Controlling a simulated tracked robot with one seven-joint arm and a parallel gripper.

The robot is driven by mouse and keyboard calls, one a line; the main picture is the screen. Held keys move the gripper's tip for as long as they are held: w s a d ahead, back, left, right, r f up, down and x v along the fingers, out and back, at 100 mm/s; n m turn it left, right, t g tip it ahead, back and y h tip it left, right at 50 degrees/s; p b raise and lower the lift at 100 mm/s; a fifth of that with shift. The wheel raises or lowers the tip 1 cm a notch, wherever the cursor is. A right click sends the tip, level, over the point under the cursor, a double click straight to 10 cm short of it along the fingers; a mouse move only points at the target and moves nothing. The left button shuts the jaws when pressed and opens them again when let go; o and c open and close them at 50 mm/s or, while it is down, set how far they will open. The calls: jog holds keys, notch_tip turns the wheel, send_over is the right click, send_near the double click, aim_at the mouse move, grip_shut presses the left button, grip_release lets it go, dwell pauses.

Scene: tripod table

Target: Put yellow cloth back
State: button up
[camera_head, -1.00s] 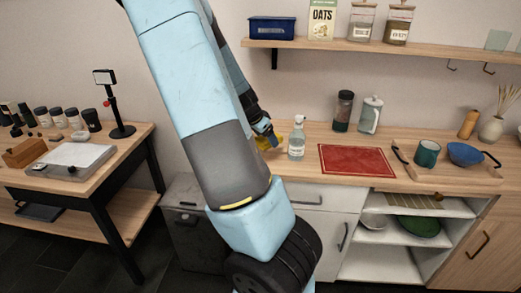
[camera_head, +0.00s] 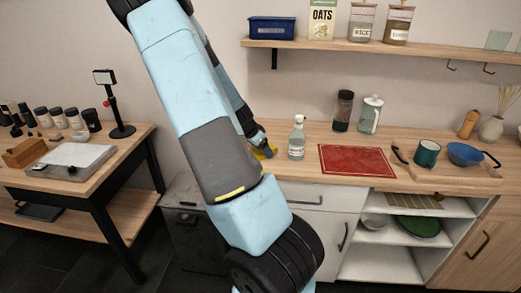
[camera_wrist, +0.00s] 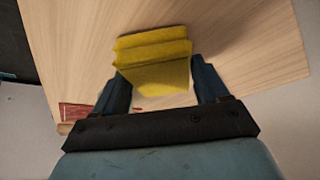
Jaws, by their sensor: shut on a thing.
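The yellow cloth (camera_wrist: 152,52) is folded and sits between the two fingers of my gripper (camera_wrist: 158,85) in the wrist view. My gripper is shut on it, above or at the wooden counter (camera_wrist: 240,45); I cannot tell whether the cloth touches the wood. In the head view a small part of the cloth (camera_head: 270,151) shows beside my gripper (camera_head: 264,150), left of the spray bottle. My arm hides most of the cloth and the counter's left end there.
A clear spray bottle (camera_head: 297,140) stands close to the right of my gripper. A red mat (camera_head: 356,160) lies further right, then a tray with a green mug (camera_head: 427,153) and a blue bowl (camera_head: 465,153). A shelf (camera_head: 400,54) hangs above. A side table (camera_head: 108,157) stands left.

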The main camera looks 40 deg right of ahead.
jog(key=o, duration=1)
jog(key=shift+s+v, duration=0.3)
jog(key=shift+v, duration=5.7)
jog(key=s+a+r+n+t+y, duration=0.25)
jog(key=a+r+n, duration=0.25)
jog(key=a, duration=0.3)
jog(key=s+a+r+n+t+y, duration=0.1)
jog(key=s+a+r+n+y, duration=0.15)
jog(key=a+r+n, duration=0.4)
jog(key=s+a+r+n+t, duration=0.1)
jog(key=s+a+r+n, duration=0.1)
jog(key=s+a, duration=0.2)
jog(key=s+a+r+n, duration=0.3)
jog(key=s+a, duration=0.2)
jog(key=a, duration=0.1)
jog(key=s+a+r+n+t+y, duration=0.1)
jog(key=s+a+r+n, duration=0.1)
jog(key=s+a+r, duration=0.1)
jog(key=shift+s+a+r+t, duration=0.1)
jog(key=shift+s+a+t, duration=0.25)
jog(key=shift+s+a, duration=0.45)
